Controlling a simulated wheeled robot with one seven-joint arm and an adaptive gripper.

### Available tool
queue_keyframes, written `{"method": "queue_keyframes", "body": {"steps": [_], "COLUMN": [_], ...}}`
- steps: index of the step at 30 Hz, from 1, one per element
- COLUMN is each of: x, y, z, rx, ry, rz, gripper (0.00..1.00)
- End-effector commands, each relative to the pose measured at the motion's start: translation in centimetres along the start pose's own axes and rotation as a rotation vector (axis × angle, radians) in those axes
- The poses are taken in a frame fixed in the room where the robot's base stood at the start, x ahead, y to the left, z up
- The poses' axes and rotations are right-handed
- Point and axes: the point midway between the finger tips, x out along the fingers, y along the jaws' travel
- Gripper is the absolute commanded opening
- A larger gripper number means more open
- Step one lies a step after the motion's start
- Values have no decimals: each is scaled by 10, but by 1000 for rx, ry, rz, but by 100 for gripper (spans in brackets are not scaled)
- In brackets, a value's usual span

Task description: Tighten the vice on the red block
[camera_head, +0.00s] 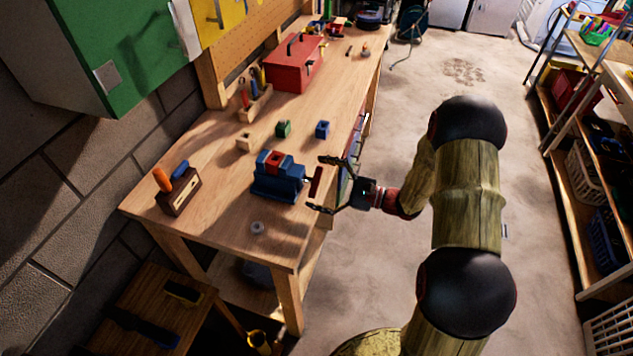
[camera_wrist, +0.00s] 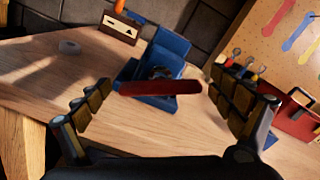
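The blue vice (camera_head: 277,184) stands near the workbench's right edge, and it also shows in the wrist view (camera_wrist: 168,50). The red block (camera_head: 274,160) sits in the top of the vice, between its jaws; I cannot make it out in the wrist view. The vice's dark red handle bar (camera_head: 315,182) sticks out toward my gripper and lies nearly level in the wrist view (camera_wrist: 160,88). My gripper (camera_head: 320,185) is open, one finger beyond each end of the bar. In the wrist view both fingers (camera_wrist: 160,92) look apart from the bar.
On the workbench (camera_head: 215,195) are green (camera_head: 283,129), blue (camera_head: 322,130) and pale wooden (camera_head: 245,142) blocks, a grey ring (camera_head: 257,228), a tool holder (camera_head: 179,190) and a red toolbox (camera_head: 294,64). The floor (camera_head: 390,130) right of the bench is clear.

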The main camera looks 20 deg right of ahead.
Motion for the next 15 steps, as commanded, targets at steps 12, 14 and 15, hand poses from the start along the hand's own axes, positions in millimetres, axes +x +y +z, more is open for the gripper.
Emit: {"method": "queue_keyframes", "body": {"steps": [12, 14, 15], "x": [0, 0, 0], "y": [0, 0, 0], "z": [0, 0, 0], "rx": [0, 0, 0], "ry": [0, 0, 0], "rz": [0, 0, 0], "gripper": [70, 67, 64]}}
